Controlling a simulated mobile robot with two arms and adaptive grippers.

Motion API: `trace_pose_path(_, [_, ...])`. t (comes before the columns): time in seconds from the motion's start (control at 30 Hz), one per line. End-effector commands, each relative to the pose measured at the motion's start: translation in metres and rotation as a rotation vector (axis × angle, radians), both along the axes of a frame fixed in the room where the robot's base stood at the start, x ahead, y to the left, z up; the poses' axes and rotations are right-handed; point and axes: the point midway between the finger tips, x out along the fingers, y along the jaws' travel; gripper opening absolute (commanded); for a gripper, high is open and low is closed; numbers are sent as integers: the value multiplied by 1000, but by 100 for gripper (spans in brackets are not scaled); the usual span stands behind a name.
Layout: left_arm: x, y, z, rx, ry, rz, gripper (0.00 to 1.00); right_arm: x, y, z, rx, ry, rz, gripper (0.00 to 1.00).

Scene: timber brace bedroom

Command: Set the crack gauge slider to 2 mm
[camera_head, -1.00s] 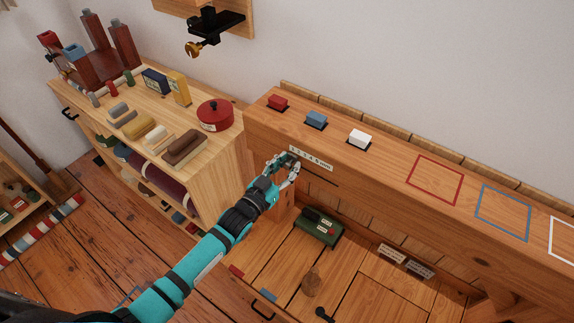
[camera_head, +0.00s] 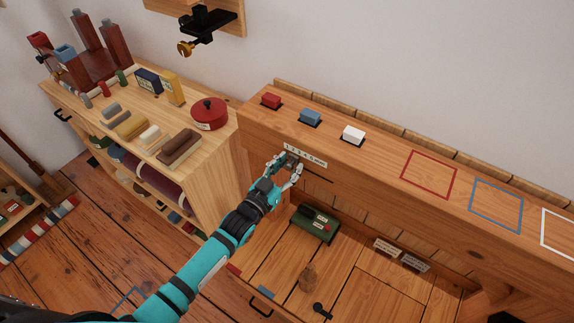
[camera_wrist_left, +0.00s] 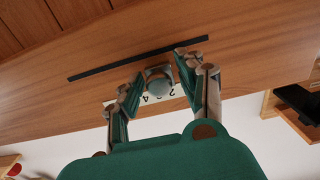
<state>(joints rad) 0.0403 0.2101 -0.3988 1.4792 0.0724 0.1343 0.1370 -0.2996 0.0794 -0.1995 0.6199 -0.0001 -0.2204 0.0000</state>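The crack gauge is on the front of the wooden beam, with a white number scale (camera_head: 313,159) and a dark slot (camera_wrist_left: 140,57). Its slider, a small grey-green knob (camera_wrist_left: 158,80), sits between the slot and the scale in the wrist view. My left gripper (camera_head: 290,170) is at the scale's left part; it also shows in the wrist view (camera_wrist_left: 158,81). Its fingers stand apart on either side of the knob, with small gaps visible. The digits 2 and 4 show near the knob, but fingers hide part of the scale and I cannot read the setting. My right gripper is out of view.
Red (camera_head: 271,101), blue (camera_head: 310,117) and white (camera_head: 353,134) blocks stand on the beam above the gauge. A green box (camera_head: 315,224) lies on the lower surface beneath it. A shelf with a red pot (camera_head: 209,113) stands to the left.

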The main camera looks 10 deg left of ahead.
Motion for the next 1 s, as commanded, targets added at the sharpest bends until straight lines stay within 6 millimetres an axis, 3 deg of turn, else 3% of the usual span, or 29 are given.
trace_pose_path(0.3, [-1, 1, 0, 0, 0, 0, 47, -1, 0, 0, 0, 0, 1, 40])
trace_pose_path(0.43, [-10, 5, -1, 1, 2, 0, 47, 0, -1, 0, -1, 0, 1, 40])
trace_pose_path(0.8, [-80, 33, -1, 0, 3, 0, 47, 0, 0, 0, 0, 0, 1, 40])
trace_pose_path(1.0, [-104, 43, 0, 0, 1, 1, 47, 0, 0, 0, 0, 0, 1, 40])
